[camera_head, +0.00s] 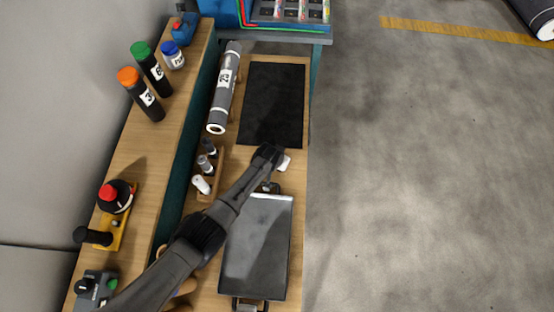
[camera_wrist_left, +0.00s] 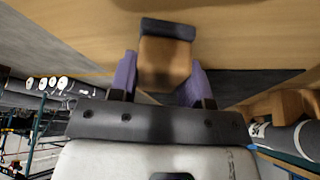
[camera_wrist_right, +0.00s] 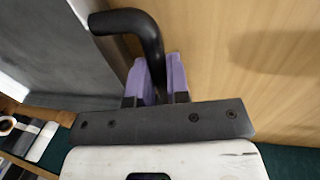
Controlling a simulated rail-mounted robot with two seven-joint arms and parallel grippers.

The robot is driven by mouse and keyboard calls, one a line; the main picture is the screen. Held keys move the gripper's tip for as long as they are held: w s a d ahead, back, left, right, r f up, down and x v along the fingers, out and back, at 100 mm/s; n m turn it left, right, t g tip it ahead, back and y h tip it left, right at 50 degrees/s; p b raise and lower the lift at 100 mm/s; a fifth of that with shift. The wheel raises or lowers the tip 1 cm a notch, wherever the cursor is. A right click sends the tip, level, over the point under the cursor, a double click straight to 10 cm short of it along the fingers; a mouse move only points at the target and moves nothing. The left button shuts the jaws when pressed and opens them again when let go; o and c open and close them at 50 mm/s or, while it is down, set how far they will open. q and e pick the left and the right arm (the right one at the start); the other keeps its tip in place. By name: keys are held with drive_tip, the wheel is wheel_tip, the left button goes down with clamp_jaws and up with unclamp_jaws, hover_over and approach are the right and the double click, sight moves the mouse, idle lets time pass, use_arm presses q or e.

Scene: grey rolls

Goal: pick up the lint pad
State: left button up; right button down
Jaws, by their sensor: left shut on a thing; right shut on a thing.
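In the left wrist view, my left gripper (camera_wrist_left: 163,72) is shut on the lint pad (camera_wrist_left: 167,60), a small tan block with a dark strip at its far end. Its purple fingers lie on both sides of the block. I cannot tell whether the pad touches the table. My right gripper (camera_wrist_right: 156,75) is shut on a black bent handle (camera_wrist_right: 135,22) in the right wrist view, beside a grey plate (camera_wrist_right: 50,60).
A dark tray (camera_head: 255,250) lies on the bench (camera_head: 300,215) below the mat. A grey roll (camera_head: 224,90) and small bottles (camera_head: 203,165) are on the left. Orange- and green-capped bottles (camera_head: 140,93) stand on the side shelf (camera_head: 140,160). Open floor lies right.

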use_arm(q)
drive_tip(key=shift+r, duration=5.05)
